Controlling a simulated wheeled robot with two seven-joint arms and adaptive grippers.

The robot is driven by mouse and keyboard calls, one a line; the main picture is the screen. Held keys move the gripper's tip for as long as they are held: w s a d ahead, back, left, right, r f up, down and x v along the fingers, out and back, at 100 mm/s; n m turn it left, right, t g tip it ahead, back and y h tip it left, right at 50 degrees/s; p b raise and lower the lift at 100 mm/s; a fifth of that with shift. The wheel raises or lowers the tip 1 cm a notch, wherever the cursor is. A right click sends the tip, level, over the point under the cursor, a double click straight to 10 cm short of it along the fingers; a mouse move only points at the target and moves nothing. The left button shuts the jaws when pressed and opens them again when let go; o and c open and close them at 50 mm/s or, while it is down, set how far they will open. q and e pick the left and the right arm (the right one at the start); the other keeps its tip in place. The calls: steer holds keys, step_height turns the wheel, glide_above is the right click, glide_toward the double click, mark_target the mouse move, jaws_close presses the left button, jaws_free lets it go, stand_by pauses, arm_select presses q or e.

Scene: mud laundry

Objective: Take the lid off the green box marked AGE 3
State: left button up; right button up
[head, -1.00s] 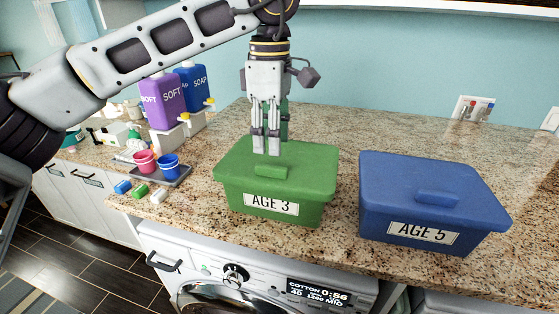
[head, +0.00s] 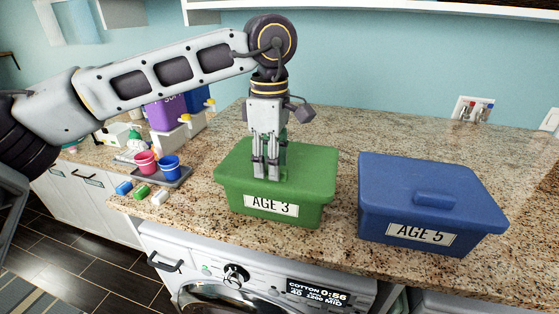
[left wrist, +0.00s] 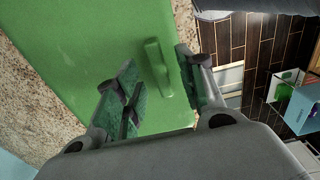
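The green box marked AGE 3 (head: 240,198) stands on the granite counter with its green lid (head: 310,163) on. My left gripper (head: 266,176) points down over the middle of the lid, and its fingers hide most of the lid's handle in the head view. In the left wrist view, the raised bar handle (left wrist: 158,68) shows between the two spread fingers of my left gripper (left wrist: 160,85), with gaps on both sides. The fingers are open, and I cannot tell if their tips touch the lid. My right gripper is not in view.
A blue box marked AGE 5 (head: 430,205) stands close to the right. The counter behind the boxes is clear.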

arm_select(q)
steer(key=shift+f, duration=0.65)
jaws_close()
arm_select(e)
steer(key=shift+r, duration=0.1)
